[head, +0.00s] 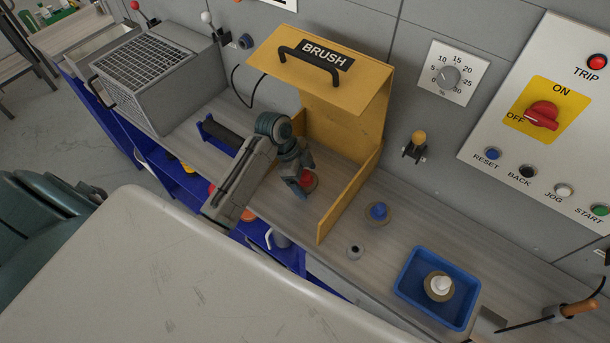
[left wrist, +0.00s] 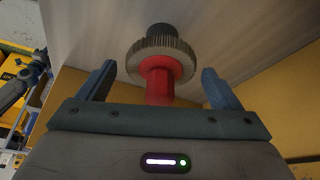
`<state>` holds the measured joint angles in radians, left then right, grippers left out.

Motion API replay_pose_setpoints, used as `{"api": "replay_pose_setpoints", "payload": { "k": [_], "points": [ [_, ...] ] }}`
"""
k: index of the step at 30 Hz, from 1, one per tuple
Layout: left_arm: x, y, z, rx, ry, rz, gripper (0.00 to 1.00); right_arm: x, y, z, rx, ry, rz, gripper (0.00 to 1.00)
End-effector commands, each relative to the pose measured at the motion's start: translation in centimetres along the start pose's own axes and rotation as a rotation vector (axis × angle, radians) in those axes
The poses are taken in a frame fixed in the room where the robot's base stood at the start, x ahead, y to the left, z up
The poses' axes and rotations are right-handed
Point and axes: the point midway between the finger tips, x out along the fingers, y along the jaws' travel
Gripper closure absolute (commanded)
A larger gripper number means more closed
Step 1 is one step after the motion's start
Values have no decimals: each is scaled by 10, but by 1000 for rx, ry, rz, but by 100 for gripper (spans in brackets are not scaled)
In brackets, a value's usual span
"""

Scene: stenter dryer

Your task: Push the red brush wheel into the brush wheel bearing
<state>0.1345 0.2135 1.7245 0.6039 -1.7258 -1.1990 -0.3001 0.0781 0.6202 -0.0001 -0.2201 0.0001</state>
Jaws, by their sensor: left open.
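The red brush wheel (head: 309,181) is inside the yellow brush housing (head: 345,110), partly hidden by my left gripper (head: 299,184). In the left wrist view, the brush wheel (left wrist: 160,72) has a red hub and a grey bristled ring. My left gripper (left wrist: 158,88) is open, with one finger on each side of the red hub and visible gaps on both sides. A dark cylindrical end (left wrist: 160,34) shows beyond the ring; I cannot tell if it is the bearing or part of the wheel. My right gripper is not in view.
A blue-hubbed wheel (head: 378,212) and a small grey socket (head: 355,252) are on the bench right of the housing. A blue tray (head: 407,287) holds a white-hubbed wheel (head: 440,286). A grey mesh-topped box (head: 160,62) stands left. The housing's side walls are close to my gripper.

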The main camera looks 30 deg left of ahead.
Motion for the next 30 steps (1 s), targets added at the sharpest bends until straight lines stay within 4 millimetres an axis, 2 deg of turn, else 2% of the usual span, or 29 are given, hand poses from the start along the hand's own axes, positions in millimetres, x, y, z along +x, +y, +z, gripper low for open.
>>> {"api": "replay_pose_setpoints", "payload": {
  "k": [4, 7, 15, 21, 30],
  "points": [
    [-4, -1, 1, 0, 0, -1, 14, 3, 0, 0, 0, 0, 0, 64],
    [-16, -1, 2, 2, -2, -4, 14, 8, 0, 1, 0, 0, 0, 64],
    [-71, -2, 2, 3, -3, -6, 14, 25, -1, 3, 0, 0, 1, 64],
    [-99, -1, 1, 2, -1, -3, 14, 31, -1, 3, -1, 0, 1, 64],
    [-108, 0, 0, 0, 0, 1, 14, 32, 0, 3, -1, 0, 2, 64]
  ]
}}
